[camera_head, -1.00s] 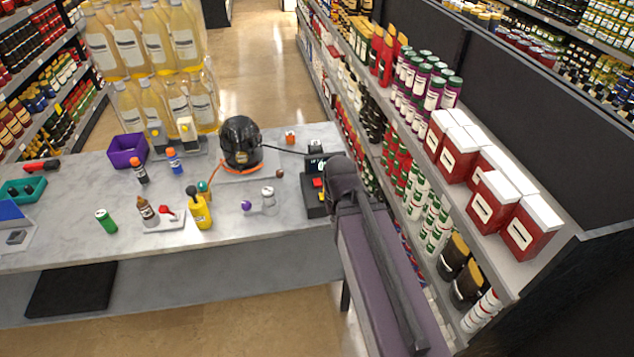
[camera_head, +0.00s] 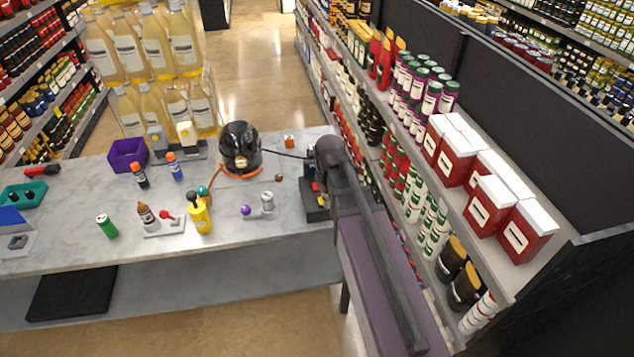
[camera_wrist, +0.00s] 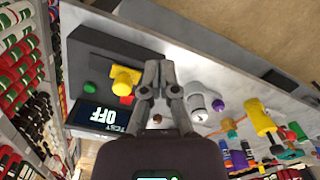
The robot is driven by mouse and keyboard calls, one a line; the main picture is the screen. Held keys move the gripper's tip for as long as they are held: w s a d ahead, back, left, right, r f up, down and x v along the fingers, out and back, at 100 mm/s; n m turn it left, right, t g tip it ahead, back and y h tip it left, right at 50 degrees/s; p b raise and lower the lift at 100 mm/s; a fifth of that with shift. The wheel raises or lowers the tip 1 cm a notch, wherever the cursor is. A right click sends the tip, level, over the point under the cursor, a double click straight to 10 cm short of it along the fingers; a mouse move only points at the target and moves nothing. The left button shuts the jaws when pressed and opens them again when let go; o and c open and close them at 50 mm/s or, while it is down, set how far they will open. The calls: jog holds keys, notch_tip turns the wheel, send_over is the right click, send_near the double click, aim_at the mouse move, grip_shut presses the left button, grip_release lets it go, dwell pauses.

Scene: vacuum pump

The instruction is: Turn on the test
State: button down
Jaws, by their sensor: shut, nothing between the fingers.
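A dark control box (camera_head: 316,212) stands at the right end of the table, partly covered by my arm in the head view. In the wrist view the box (camera_wrist: 95,55) carries a yellow block (camera_wrist: 125,78) and a red part (camera_wrist: 127,99). A dark display (camera_wrist: 97,116) beside them reads "TEST OFF", upside down in the picture. My gripper (camera_wrist: 158,68) is shut and empty. Its fingertips appear just right of the yellow block; I cannot tell whether they touch anything. In the head view my fingertips are hidden.
A black domed device (camera_head: 240,148) with an orange tube stands left of the box, a dark cable running toward the box. A small flask with a purple knob (camera_head: 246,210) and a yellow bottle (camera_head: 200,215) stand on the table. Stocked shelves (camera_head: 480,270) border the right side.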

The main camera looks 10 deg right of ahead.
aim_at(316, 189)
jog(key=w+r+n+p, duration=0.2)
jog(key=w+n, duration=0.4)
jog(key=w, duration=0.3)
jog(key=w+r+n+g+p, duration=0.1)
jog(key=w+r+n, duration=0.1)
jog(key=w+n, duration=0.4)
jog(key=shift+w+r+n+p, duration=0.15)
jog(key=shift+w+n+p, duration=0.2)
jog(key=shift+w, duration=1.6)
jog(key=shift+d+f, duration=0.1)
jog(key=shift+f, duration=0.1)
jog(key=f+b, duration=0.4)
jog(key=s+f+b, duration=0.1)
jog(key=f+b, duration=0.8)
jog(key=shift+s+f+b, duration=0.25)
jog(key=shift+s+b, duration=0.15)
jog(key=shift+a, duration=0.2)
